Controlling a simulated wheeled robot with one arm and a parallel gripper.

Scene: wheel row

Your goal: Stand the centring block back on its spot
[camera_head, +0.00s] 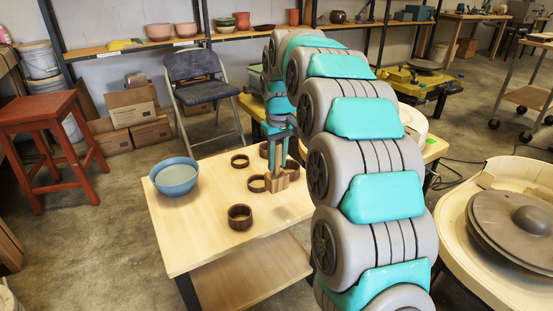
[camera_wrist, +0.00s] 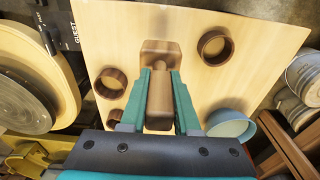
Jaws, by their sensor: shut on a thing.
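The centring block is a brown wooden block with a wider base and a slim handle; it shows in the head view (camera_head: 279,184) and in the wrist view (camera_wrist: 160,93). My gripper (camera_head: 279,168) points down with its teal fingers on both sides of the handle; it also shows in the wrist view (camera_wrist: 160,88). The gripper is shut on the handle and the block looks upright. The block is over the pale wooden table (camera_head: 205,235); I cannot tell whether its base touches the top. No marked spot for it is clearly visible.
A blue bowl (camera_head: 175,190) stands at the left. The front left tabletop is clear. A pottery wheel (camera_head: 510,220) stands at right.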

